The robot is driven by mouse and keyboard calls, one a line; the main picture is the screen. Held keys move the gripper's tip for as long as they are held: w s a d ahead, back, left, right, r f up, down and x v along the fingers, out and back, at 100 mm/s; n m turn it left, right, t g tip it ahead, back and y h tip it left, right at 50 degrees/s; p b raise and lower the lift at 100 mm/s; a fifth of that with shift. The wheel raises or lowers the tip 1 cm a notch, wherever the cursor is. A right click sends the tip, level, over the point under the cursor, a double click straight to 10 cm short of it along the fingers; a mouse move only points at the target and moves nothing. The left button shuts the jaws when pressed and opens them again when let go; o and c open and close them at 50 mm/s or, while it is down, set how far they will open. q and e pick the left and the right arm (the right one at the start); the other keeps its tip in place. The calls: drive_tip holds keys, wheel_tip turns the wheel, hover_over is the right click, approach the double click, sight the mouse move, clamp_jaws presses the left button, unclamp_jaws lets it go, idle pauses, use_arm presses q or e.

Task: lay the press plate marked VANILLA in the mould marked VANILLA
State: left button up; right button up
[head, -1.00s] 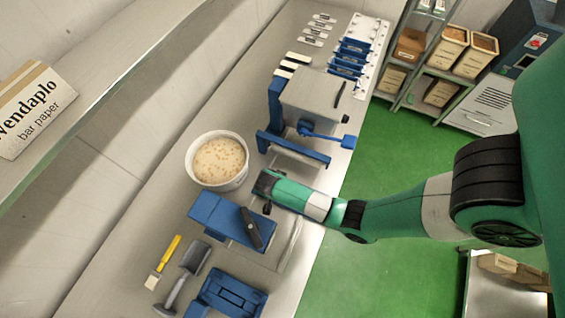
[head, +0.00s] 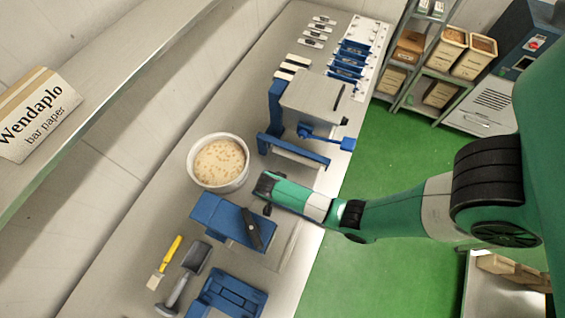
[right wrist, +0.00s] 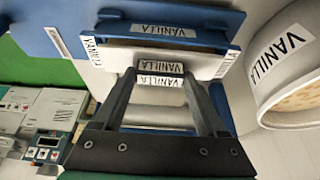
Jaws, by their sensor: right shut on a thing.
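In the right wrist view, my right gripper (right wrist: 160,98) is shut on the VANILLA-marked press plate (right wrist: 203,65), a pale plate with VANILLA labels between the fingers and at its sides. A blue piece marked VANILLA (right wrist: 163,40), which looks like the mould, lies right beyond the plate. I cannot tell whether the two touch. In the head view my right gripper (head: 261,190) is over the bench, between the white tub and the blue stand; its fingers are small there and the plate cannot be made out. My left gripper is not in view.
The white VANILLA tub (head: 219,162) of pale mix stands close to the right gripper. A blue-framed machine (head: 310,98) is beyond it; a blue block (head: 225,218) with a dark-handled tool is nearer.

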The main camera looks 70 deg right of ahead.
drive_tip(key=shift+f+p, duration=0.45)
idle(0.7)
drive_tip(key=o, duration=1.4)
drive_tip(key=shift+c, duration=0.2)
wheel_tip(320, 180, up, 8)
drive_tip(key=p, duration=0.9)
